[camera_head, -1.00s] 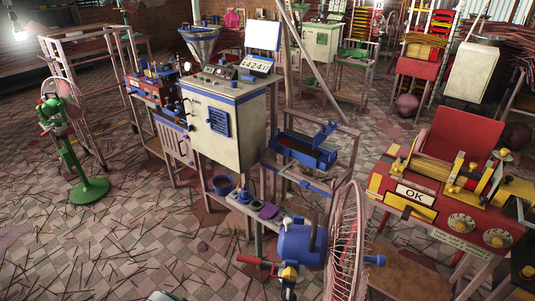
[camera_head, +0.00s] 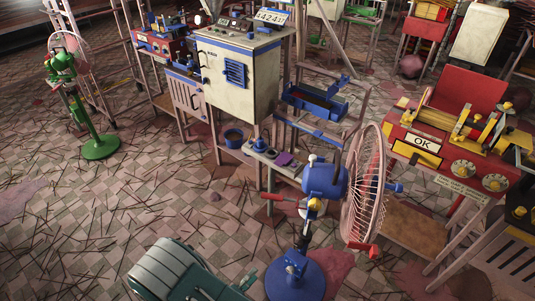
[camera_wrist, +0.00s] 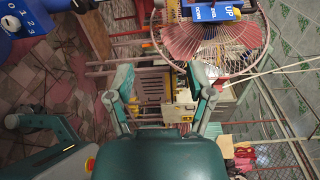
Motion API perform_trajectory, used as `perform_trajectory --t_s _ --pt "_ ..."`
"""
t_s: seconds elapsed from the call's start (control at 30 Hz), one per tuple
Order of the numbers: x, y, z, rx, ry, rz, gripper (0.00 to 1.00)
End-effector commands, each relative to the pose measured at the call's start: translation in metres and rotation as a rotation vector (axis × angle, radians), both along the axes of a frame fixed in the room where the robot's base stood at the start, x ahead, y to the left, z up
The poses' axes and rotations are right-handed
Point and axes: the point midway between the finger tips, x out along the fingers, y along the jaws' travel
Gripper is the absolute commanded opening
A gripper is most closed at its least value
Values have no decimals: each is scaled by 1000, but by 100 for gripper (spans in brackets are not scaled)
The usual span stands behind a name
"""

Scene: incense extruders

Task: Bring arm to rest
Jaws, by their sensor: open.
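My gripper (camera_wrist: 163,84) is in the wrist view, with its two green and grey fingers spread apart and nothing between them. Its tips point toward a fan and a wooden slatted stand, apart from both as far as I can tell. In the head view, part of my grey-green arm (camera_head: 178,272) shows at the bottom edge. The gripper itself cannot be made out there.
A blue fan (camera_head: 325,180) with a pink cage stands just right of my arm. A white and blue machine (camera_head: 235,85), a red machine (camera_head: 405,150) and a green fan (camera_head: 100,147) stand around. Stick-strewn floor (camera_head: 90,215) is open at left.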

Motion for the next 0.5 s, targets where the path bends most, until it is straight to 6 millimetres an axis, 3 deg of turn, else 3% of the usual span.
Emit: perform_trajectory --t_s 0.37,0.5 --pt "14 -14 40 182 -94 -172 69" --pt "21 -23 64 289 -157 -274 69"
